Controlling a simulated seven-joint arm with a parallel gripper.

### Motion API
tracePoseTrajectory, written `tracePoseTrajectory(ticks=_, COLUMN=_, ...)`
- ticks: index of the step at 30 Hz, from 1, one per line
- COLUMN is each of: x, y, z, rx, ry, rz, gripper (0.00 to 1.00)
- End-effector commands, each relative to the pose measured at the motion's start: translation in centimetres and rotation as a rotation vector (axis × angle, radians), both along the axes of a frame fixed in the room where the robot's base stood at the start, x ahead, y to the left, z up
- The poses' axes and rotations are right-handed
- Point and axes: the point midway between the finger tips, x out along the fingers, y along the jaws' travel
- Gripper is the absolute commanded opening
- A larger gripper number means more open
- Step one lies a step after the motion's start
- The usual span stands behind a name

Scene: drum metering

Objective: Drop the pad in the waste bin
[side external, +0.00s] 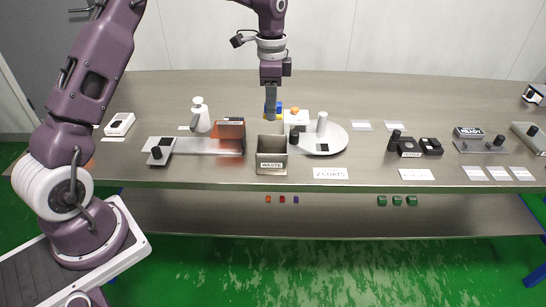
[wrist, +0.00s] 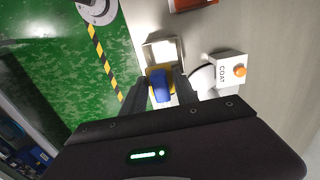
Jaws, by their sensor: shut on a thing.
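The pad (wrist: 160,88), a small blue and yellow piece, sits between the fingers of my gripper (wrist: 163,79) in the wrist view. In the side view my gripper (side external: 271,112) points straight down, with blue and yellow showing at its fingertips. It is shut on the pad. The waste bin (side external: 271,167) is a grey open-topped box with a WASTE label, standing near the table's front edge. In the side view the fingertips appear above and behind its rim. In the wrist view the square bin (wrist: 147,49) lies just beyond the fingertips, partly covered by the pad.
A white box with an orange button (side external: 295,118) and a round white plate with a post (side external: 322,138) stand right of the bin. An orange-brown translucent box (side external: 230,136) on a metal track is to its left. A white bottle (side external: 200,115) stands farther left.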

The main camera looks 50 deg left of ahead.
Motion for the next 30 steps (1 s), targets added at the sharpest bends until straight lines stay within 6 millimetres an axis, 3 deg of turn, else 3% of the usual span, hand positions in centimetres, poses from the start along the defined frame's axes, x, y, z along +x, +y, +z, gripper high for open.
tracePoseTrajectory(ticks=4, x=0.4, y=-1.0, z=-0.1, rx=-0.004, ry=0.001, rz=-0.002, gripper=0.0)
tracePoseTrajectory(ticks=15, x=0.4, y=-0.9, z=-4.9, rx=-0.004, ry=0.0, rz=-0.001, gripper=0.0)
tracePoseTrajectory(ticks=25, x=0.4, y=-0.9, z=-5.5, rx=-0.003, ry=-0.001, rz=-0.001, gripper=0.0)
tracePoseTrajectory(ticks=26, x=0.4, y=-0.9, z=-5.5, rx=-0.004, ry=-0.001, rz=-0.002, gripper=0.39)
tracePoseTrajectory(ticks=29, x=0.4, y=-0.9, z=-5.5, rx=-0.003, ry=-0.001, rz=-0.002, gripper=0.59)
tracePoseTrajectory(ticks=30, x=0.4, y=-0.9, z=-5.5, rx=-0.003, ry=-0.001, rz=-0.002, gripper=0.61)
